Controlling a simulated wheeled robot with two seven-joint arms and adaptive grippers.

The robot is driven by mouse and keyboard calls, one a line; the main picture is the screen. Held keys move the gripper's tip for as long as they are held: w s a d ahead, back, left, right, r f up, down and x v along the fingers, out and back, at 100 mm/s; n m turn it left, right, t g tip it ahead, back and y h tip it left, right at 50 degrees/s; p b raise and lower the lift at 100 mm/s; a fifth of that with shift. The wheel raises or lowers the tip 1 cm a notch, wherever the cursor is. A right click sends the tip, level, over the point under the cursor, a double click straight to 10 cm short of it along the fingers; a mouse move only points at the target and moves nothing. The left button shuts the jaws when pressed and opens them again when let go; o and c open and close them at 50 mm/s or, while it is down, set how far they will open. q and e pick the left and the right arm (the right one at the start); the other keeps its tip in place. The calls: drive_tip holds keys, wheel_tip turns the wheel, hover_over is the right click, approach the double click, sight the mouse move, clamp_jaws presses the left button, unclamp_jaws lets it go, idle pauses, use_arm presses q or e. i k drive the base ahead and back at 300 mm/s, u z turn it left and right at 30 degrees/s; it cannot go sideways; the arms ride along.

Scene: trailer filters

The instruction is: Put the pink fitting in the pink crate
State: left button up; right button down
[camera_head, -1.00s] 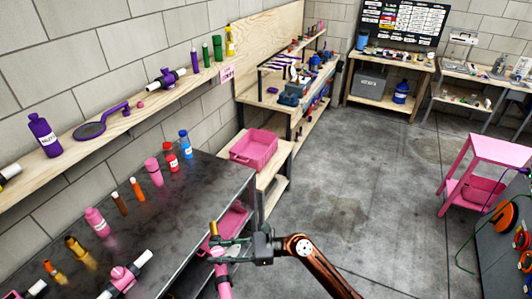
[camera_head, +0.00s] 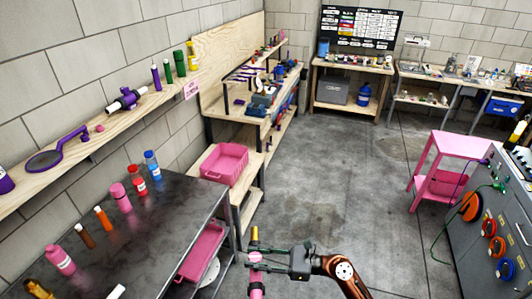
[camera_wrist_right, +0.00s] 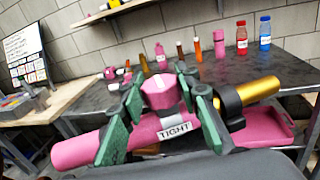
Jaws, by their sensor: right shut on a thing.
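My right gripper (camera_head: 264,259) is shut on the pink fitting (camera_head: 256,290), clear of the dark table at the lower middle of the head view. In the right wrist view, the fitting (camera_wrist_right: 78,151) is a pink pipe with a knob, a "TIGHT" label and a brass end, between the green fingers (camera_wrist_right: 165,108). A pink crate (camera_head: 224,180) stands on a low wooden bench, ahead and left of the gripper. My left gripper is out of view.
The dark table (camera_head: 150,225) at left holds bottles and several fittings. A wooden wall shelf (camera_head: 110,130) runs above it. A pink stand (camera_head: 450,150) and a grey panel (camera_head: 490,215) are at right. The concrete floor (camera_head: 330,170) between is open.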

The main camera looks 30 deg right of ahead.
sight(219, 167)
drive_tip(key=z, duration=0.9)
drive_tip(key=i, duration=1.05)
drive_tip(key=z, duration=0.65)
drive_tip(key=i, duration=1.5)
drive_tip(key=u, duration=1)
drive_tip(key=i, duration=0.9)
drive_tip(key=u, duration=1.05)
drive_tip(key=i, duration=0.2)
drive_tip(key=u, duration=0.2)
